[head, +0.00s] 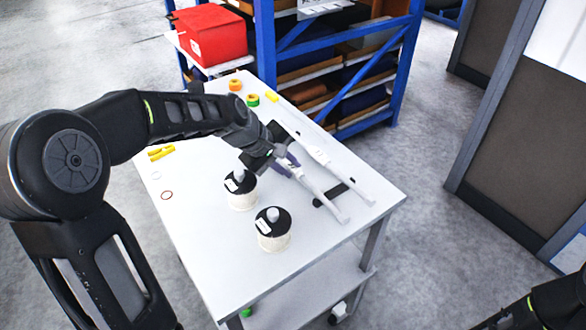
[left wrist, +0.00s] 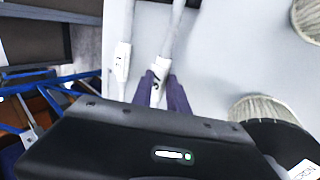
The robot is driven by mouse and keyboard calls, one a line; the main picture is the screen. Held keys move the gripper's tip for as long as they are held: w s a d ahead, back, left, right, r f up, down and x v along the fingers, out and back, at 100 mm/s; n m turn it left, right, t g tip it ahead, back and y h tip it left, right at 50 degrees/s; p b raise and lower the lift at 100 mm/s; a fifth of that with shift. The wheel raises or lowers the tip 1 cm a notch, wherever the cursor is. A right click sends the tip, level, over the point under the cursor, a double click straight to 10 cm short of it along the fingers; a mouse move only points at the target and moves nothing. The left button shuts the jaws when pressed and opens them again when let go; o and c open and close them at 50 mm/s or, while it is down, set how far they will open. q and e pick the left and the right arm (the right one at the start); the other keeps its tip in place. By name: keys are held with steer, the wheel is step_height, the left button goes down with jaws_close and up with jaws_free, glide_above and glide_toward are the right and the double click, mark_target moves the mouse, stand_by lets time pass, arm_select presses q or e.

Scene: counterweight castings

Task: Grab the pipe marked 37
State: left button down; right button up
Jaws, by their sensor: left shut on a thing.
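Two white pipes lie side by side on the white table (head: 203,270), across dark rests. My left gripper (head: 287,163) is shut on the nearer-left pipe (head: 308,184), close to its far end. In the left wrist view its purple fingers (left wrist: 164,92) sit on both sides of this pipe (left wrist: 172,40). A dark mark shows on the pipe between the fingers, partly covered; I cannot read it surely. The other pipe (head: 318,157) lies just to the right, apart from the fingers; its small mark (left wrist: 121,63) is not legible. My right gripper is out of view.
Two pale round castings with black tops, one (head: 241,200) close to my left gripper and one (head: 273,240) nearer the front, stand on the table. Orange, green and yellow small items lie toward the back. A blue shelf (head: 268,50) with a red bin (head: 210,35) stands behind.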

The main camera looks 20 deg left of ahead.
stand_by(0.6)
arm_select(q)
step_height(320, 180, up, 10)
steer(key=shift+p, duration=0.3)
stand_by(0.7)
